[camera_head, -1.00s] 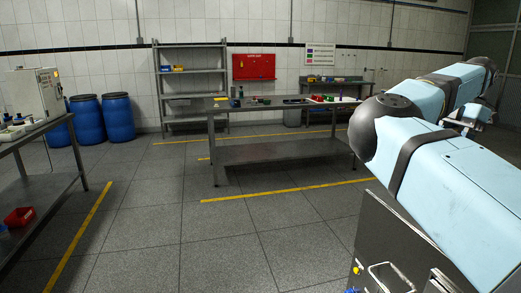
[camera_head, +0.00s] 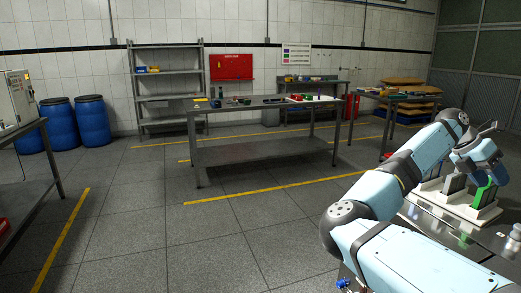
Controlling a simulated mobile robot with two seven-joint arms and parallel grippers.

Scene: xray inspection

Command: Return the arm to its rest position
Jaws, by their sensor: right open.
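My right arm comes in from the lower right, with pale blue links and dark joints. Its elbow is bent, and the forearm runs up and away to the right. My right gripper (camera_head: 488,178) is at the far end, beyond the wrist, small and partly hidden. It is open, near a green part (camera_head: 484,194) on a white base (camera_head: 455,206). I cannot tell whether it touches the green part. My left arm and gripper are not in view.
A metal worktable (camera_head: 260,107) with small items stands ahead, and another table (camera_head: 391,97) is at the right. A grey shelf rack (camera_head: 168,87) and blue barrels (camera_head: 92,122) stand at the back. A bench (camera_head: 22,190) is at the left. The middle floor is clear.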

